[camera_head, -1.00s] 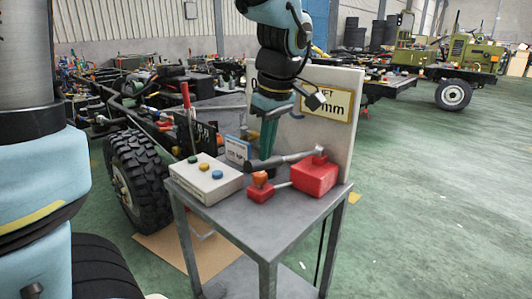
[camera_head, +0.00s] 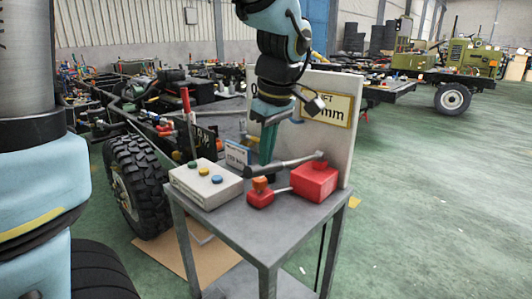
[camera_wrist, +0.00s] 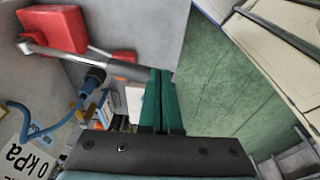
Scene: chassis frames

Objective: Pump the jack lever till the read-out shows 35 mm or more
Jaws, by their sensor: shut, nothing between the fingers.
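The jack is a red block (camera_head: 316,181) on the grey table, with a grey lever (camera_head: 287,162) running left from its top. A smaller red part with an orange cap (camera_head: 260,183) sits beside it. My gripper (camera_head: 266,160) points down with its green fingers shut and empty, at the lever's left part; contact is not clear. In the wrist view, the lever (camera_wrist: 75,61) reaches from the red block (camera_wrist: 55,28) to beside the shut fingers (camera_wrist: 161,98). The read-out plate (camera_head: 331,105) on the upright panel shows "mm"; my arm hides its number.
A control box (camera_head: 206,184) with several coloured buttons stands at the table's left. A small sign (camera_head: 237,153) stands behind it. The upright panel (camera_head: 340,145) closes the back. A vehicle chassis with a large tyre (camera_head: 138,187) is left of the table (camera_head: 262,236). The floor at right is free.

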